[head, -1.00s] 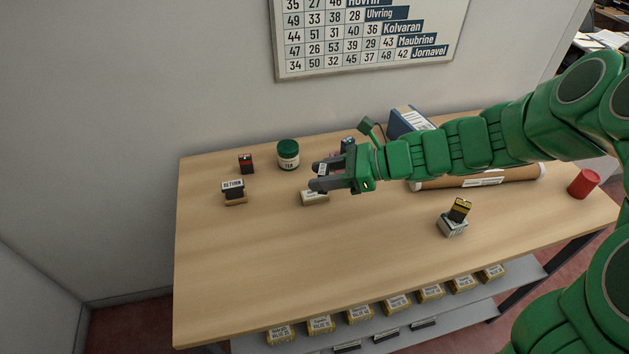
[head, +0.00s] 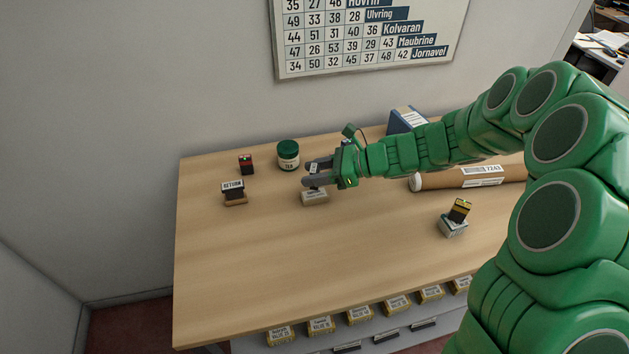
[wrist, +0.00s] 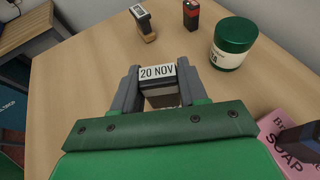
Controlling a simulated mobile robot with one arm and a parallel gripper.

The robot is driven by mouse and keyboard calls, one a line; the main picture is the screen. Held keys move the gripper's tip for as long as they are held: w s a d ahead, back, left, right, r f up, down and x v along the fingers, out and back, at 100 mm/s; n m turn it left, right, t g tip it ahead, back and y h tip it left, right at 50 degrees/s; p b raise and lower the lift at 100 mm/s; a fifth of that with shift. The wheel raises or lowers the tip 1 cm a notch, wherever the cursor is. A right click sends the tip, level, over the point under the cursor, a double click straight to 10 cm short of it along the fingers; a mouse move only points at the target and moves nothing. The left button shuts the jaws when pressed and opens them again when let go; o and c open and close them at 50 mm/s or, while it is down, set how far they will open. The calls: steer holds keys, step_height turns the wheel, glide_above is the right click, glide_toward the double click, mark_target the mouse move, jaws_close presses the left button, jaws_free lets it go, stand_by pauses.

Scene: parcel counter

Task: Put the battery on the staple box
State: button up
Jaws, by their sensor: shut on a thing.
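A black-and-yellow block, which looks like a battery (head: 460,209), rests on a small pale printed box (head: 453,229), possibly the staple box, at the right of the counter. A red-and-black block (head: 246,164), also battery-like, stands at the back left and shows in the wrist view (wrist: 191,14). My gripper (head: 314,174) is far from both. It is shut on a dark stamp-like thing labelled 20 NOV (wrist: 157,72). Directly below is a small pale block (head: 315,198); I cannot tell whether the held thing touches it. The lettering on both small boxes is too small to read.
A RETURN stamp (head: 234,193) and a green-lidded jar (head: 288,155) stand left of my gripper. A cardboard tube (head: 455,179) lies to the right. A pink SOAP box (wrist: 291,143) is close by in the wrist view. The counter's front left (head: 255,270) is clear.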

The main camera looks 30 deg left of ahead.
steer(key=shift+w+a+f, duration=0.1)
steer(key=shift+a+f, duration=0.05)
steer(key=shift+f, duration=1.6)
steer(key=shift+f, duration=0.1)
steer(key=o, duration=1.1)
steer(key=v, duration=1.2)
steer(key=shift+w, duration=0.15)
